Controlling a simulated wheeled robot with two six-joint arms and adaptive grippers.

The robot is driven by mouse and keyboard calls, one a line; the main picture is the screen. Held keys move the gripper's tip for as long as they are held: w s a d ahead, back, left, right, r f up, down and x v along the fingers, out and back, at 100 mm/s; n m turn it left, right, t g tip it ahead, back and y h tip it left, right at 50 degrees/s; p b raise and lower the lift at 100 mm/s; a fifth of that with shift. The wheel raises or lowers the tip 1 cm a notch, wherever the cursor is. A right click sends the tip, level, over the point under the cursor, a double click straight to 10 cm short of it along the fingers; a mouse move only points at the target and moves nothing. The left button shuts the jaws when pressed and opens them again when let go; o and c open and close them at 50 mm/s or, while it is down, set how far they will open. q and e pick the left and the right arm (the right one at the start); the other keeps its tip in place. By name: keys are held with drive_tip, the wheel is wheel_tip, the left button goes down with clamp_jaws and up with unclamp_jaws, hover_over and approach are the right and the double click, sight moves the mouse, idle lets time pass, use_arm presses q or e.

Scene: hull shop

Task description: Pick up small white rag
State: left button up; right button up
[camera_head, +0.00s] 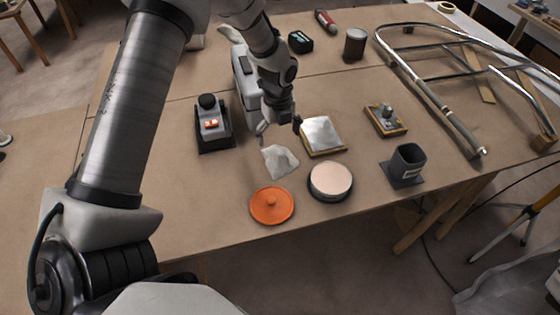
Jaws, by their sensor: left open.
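The small white rag (281,160) lies crumpled on the brown table in the middle of the camera_head view. My left gripper (281,132) is open and points down just behind the rag, with its fingers close to the rag's back edge. I cannot tell whether a finger touches the cloth. No part of my right gripper shows.
An orange lid (271,206) and a round tin with a pale top (330,181) lie in front. A silvery sheet on a board (322,135) is right of the rag. A dark cup (405,166) stands farther right.

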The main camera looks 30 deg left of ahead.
sight(278, 149)
use_arm(q)
drive_tip(key=shift+f+p, duration=0.35)
drive_tip(key=shift+f, duration=0.5)
drive_tip(key=f, duration=0.2)
drive_tip(key=f+p, duration=0.1)
drive_tip(key=f, duration=0.2)
drive_tip(key=shift+w+a+f, duration=0.1)
drive_tip(key=shift+w+f, duration=0.1)
drive_tip(key=shift+f, duration=0.35)
drive_tip(key=shift+r, duration=0.1)
drive_tip(key=c, duration=0.4)
drive_tip(key=shift+s, duration=0.1)
drive_tip(key=c, duration=0.9)
